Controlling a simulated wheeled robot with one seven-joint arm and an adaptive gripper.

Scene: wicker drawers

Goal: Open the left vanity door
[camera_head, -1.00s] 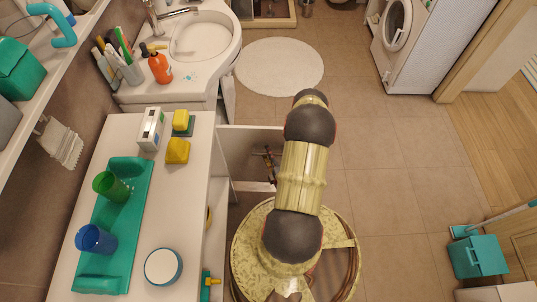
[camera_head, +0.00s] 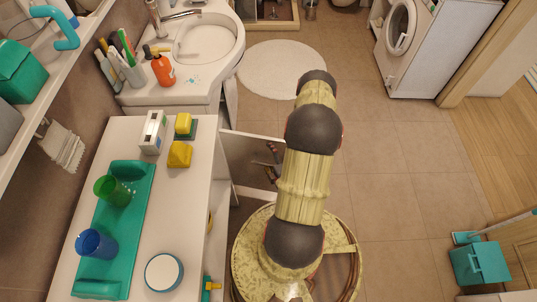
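A white door panel (camera_head: 246,158) stands open in the camera view, sticking out to the right from the front of the white cabinet (camera_head: 222,168) at the left. Its top edge slopes down a little to the right. My arm rises in front of the panel's right end and bends over at the top. A small dark part that looks like my gripper (camera_head: 272,160) shows at the panel's near face, partly hidden by my arm. I cannot tell whether its fingers are open or touch the door.
The counter holds a green tray (camera_head: 140,225) with cups, yellow blocks and a round container (camera_head: 164,271). A sink unit (camera_head: 205,50) stands beyond it. A round mat (camera_head: 282,70) lies on the floor. A teal bin (camera_head: 480,263) stands at lower right. Floor right of my arm is clear.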

